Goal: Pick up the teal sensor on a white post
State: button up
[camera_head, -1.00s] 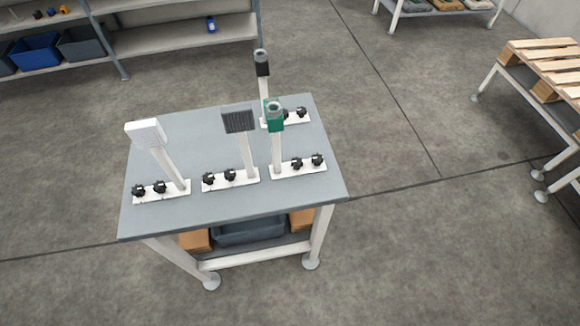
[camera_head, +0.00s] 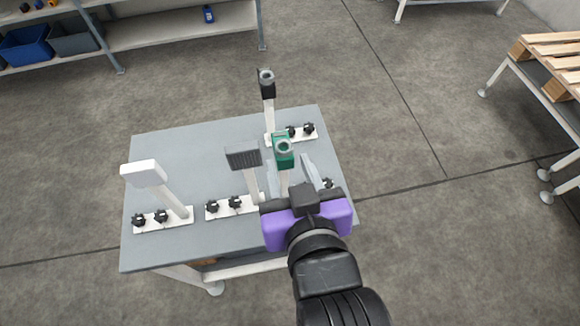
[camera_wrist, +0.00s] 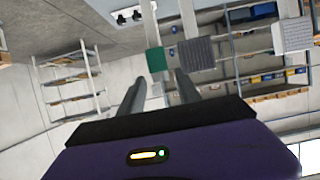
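The teal sensor (camera_head: 284,151) stands upright on its white post (camera_head: 284,184) near the right side of the grey table. My gripper (camera_head: 289,165) is open, with one finger on each side of the post in the head view. The purple gripper body hides the post's foot. In the wrist view the teal sensor (camera_wrist: 156,60) lies just beyond the open fingertips (camera_wrist: 160,79), roughly between them. The sensor does not appear gripped. I cannot tell the exact gap between fingers and post.
A dark ribbed sensor (camera_head: 243,157) stands close on the left. A white sensor (camera_head: 145,173) is farther left, and a black sensor (camera_head: 267,84) is behind. Black knobs sit on their base plates. The grey table (camera_head: 178,240) has bare surface at front left.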

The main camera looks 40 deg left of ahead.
aim_at(285, 156)
jog(key=x, duration=0.5)
jog(key=shift+w+a, duration=0.1)
jog(key=shift+f+p+x, duration=0.15)
jog(key=shift+p+x, duration=0.1)
jog(key=shift+x, duration=1.05)
jog(key=shift+f+p+x, duration=0.2)
jog(key=shift+p+x, duration=0.05)
jog(key=shift+x, duration=1.05)
grip_shut()
jog(key=shift+r, duration=0.1)
